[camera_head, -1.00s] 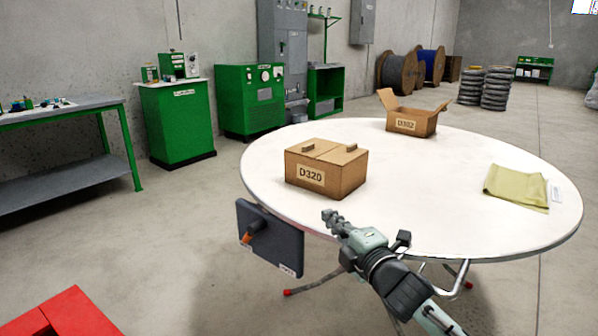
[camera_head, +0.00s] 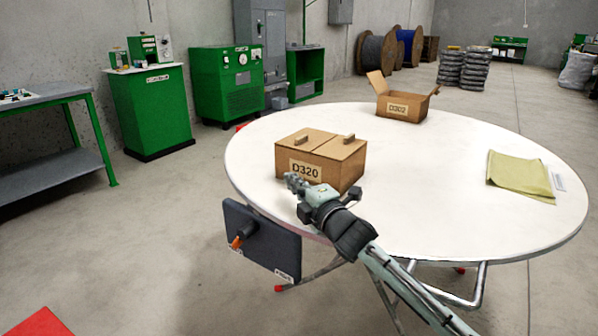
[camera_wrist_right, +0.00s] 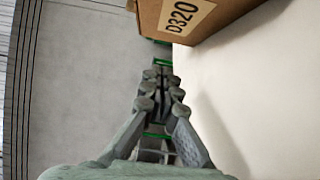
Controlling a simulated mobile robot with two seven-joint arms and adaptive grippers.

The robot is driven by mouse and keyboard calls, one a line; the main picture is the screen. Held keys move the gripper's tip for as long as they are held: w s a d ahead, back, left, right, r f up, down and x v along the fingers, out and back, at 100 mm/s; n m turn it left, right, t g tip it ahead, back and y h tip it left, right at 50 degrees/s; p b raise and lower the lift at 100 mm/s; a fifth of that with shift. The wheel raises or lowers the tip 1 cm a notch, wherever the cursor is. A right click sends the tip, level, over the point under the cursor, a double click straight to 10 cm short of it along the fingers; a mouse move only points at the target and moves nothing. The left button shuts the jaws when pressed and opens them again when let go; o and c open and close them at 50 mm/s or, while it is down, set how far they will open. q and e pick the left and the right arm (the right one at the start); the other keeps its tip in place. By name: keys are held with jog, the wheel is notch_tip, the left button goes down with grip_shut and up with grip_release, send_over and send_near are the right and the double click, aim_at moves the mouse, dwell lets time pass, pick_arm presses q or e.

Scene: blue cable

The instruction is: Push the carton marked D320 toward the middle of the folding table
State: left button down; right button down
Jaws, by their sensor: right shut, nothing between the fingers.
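The closed brown carton marked D320 (camera_head: 338,168) sits near the left front edge of the round white folding table (camera_head: 450,190). My right gripper (camera_head: 291,179) is shut and empty, just in front of the carton's labelled face in the head view, overlapping its lower left part. In the right wrist view the gripper fingers (camera_wrist_right: 161,85) point up the picture, and the carton (camera_wrist_right: 215,20) is above and to their right. They look apart there; whether they touch elsewhere I cannot tell. My left gripper is not in view.
An open carton marked D302 (camera_head: 400,107) stands at the table's back. A folded yellow-green cloth (camera_head: 520,175) lies at the right. A dark panel with an orange handle (camera_head: 262,240) hangs at the table's near left edge. The table's middle is clear.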

aim_at(298, 172)
jog(key=w, duration=0.3)
jog(key=shift+w+a, duration=0.1)
jog(key=shift+a, duration=0.25)
jog(key=shift+w+d, duration=0.65)
jog(key=shift+d, duration=0.25)
jog(key=shift+w+d, duration=0.15)
jog(key=shift+d, duration=0.05)
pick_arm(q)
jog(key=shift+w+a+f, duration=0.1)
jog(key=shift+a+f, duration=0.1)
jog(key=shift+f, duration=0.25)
pick_arm(e)
jog(key=shift+w+d, duration=0.1)
jog(key=shift+w, duration=0.05)
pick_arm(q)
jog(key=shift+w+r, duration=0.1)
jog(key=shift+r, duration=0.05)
